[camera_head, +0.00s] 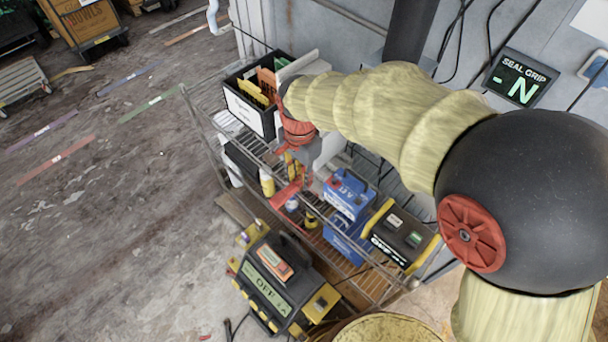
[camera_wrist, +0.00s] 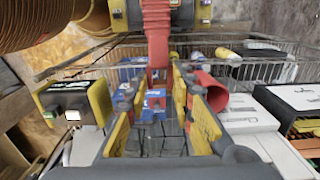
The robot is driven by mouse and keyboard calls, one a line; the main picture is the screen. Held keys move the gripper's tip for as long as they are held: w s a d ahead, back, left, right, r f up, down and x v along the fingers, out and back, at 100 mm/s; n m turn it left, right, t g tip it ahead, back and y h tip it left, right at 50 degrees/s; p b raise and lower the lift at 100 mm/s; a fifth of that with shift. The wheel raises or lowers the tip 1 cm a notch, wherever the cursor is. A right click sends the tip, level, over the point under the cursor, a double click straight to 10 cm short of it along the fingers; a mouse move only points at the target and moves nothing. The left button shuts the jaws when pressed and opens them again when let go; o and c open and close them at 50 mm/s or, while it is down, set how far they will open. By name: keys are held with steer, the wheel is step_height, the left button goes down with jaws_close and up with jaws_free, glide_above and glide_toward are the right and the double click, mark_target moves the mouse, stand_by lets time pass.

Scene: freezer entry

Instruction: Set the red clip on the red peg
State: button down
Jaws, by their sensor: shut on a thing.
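My gripper (camera_head: 293,165) is low over the wire shelf rack, partly hidden by my own arm. In the wrist view its yellow-padded fingers (camera_wrist: 163,92) close toward a long red ribbed piece (camera_wrist: 157,30), which I take to be the red clip. A red part (camera_head: 288,193) shows just below the gripper in the head view. It is shut on the clip, though the contact is not clear. A blue 12 V battery (camera_head: 348,192) with reddish tops stands right of the gripper. I cannot tell which small red part is the red peg.
A black bin of folders (camera_head: 243,108) stands on the upper shelf at left. A black-and-yellow box (camera_head: 398,238) is right of the battery. A charger reading OFF (camera_head: 268,290) sits in front of the rack. A red cylinder (camera_wrist: 208,92) lies beside the right finger. Open floor is left.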

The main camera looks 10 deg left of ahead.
steer(key=shift+r+p, duration=1.15)
steer(key=shift+r, duration=0.65)
